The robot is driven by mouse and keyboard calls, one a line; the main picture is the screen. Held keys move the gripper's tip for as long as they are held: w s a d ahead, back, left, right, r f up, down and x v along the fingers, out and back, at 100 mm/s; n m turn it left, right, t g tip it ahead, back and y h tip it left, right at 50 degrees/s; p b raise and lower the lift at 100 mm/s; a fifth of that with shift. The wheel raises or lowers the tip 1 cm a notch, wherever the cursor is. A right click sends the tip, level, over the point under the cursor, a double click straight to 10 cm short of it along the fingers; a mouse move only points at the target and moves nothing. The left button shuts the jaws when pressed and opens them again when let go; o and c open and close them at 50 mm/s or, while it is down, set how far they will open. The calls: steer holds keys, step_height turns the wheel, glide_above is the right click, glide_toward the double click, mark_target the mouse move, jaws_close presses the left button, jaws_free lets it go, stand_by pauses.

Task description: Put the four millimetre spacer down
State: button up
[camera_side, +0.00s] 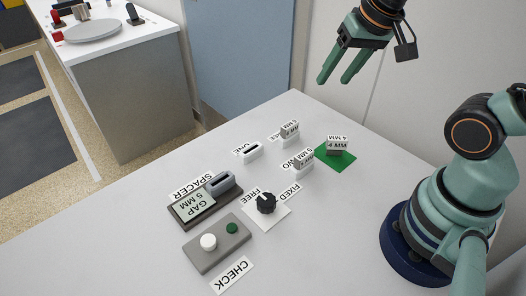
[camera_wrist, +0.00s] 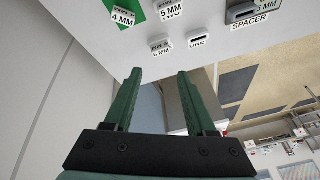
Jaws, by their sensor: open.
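The four millimetre spacer (camera_side: 336,146) is a small pale block marked 4 MM. It rests on the green mat (camera_side: 333,163) at the back right of the table in the side view. It also shows at the top of the wrist view (camera_wrist: 122,18), on the green mat (camera_wrist: 139,8). My gripper (camera_side: 335,78) is open and empty, raised well above the mat and apart from the spacer. In the wrist view its two fingers (camera_wrist: 160,73) are spread with nothing between them.
A 5 MM block (camera_side: 301,163) stands left of the mat, with another block (camera_side: 289,130) behind it. Holder ONE (camera_side: 251,151) looks empty.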

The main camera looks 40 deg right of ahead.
steer(key=n, duration=0.2)
steer(key=a+r+n+t, duration=0.1)
steer(key=n, duration=0.2)
steer(key=shift+s+a+r, duration=0.15)
steer(key=shift+s+r, duration=0.05)
stand_by(1.0)
